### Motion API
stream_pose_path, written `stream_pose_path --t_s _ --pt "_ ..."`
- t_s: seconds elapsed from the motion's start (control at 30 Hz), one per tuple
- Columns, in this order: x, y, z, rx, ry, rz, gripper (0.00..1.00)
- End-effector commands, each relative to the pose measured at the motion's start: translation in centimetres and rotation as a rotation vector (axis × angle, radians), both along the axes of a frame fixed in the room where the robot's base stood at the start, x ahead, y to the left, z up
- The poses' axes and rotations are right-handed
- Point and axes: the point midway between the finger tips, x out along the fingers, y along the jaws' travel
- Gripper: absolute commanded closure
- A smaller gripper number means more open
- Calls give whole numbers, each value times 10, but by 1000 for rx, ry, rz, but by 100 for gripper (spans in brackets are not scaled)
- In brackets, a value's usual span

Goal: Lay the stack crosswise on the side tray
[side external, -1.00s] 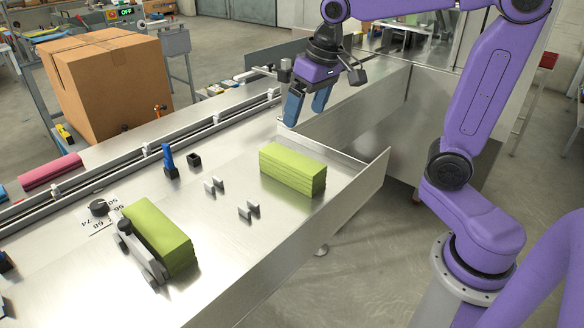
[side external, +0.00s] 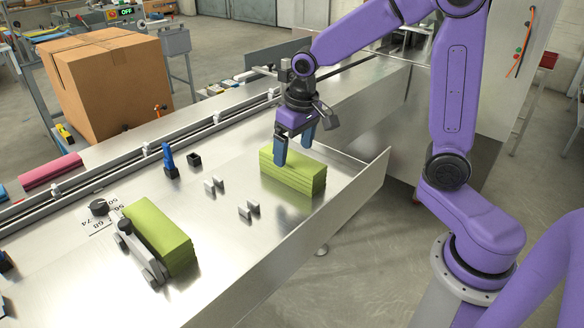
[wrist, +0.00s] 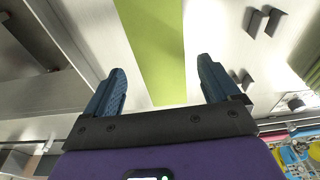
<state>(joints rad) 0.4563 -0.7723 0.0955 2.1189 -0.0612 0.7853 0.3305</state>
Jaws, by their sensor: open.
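A lime-green folded cloth stack (side external: 297,180) lies on the steel deck (side external: 225,235), near the low walls at its right end. A second lime-green stack (side external: 162,234) lies at front left, beside a grey fence with a knob (side external: 139,250). My gripper (side external: 293,153) is open at the far-left end of the first stack. One finger shows in front of that stack, the other toward its back. In the wrist view the stack (wrist: 155,45) runs between the spread fingers (wrist: 160,65), with gaps beside it. I cannot tell which surface is the side tray.
Small grey brackets (side external: 214,185) and (side external: 249,209) stand between the stacks. A blue post (side external: 169,161) and a black cup (side external: 194,160) stand behind them. A steel wall (side external: 330,220) edges the front right. A pink stack (side external: 50,170) and cardboard box (side external: 112,85) are at the left.

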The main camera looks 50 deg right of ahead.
Motion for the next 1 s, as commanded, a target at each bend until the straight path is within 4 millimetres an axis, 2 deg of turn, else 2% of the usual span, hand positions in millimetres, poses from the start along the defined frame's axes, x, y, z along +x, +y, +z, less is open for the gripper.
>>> stream_pose_path --t_s 0.17,0.5,0.83,0.87,1.0 --pt "1 0 -10 0 2 0 11" --pt "5 2 -51 -1 3 -2 11" --pt "7 3 -57 1 -1 -2 11" --pt "7 3 -57 1 -1 -1 17" --pt "7 3 -57 1 -1 -1 63"
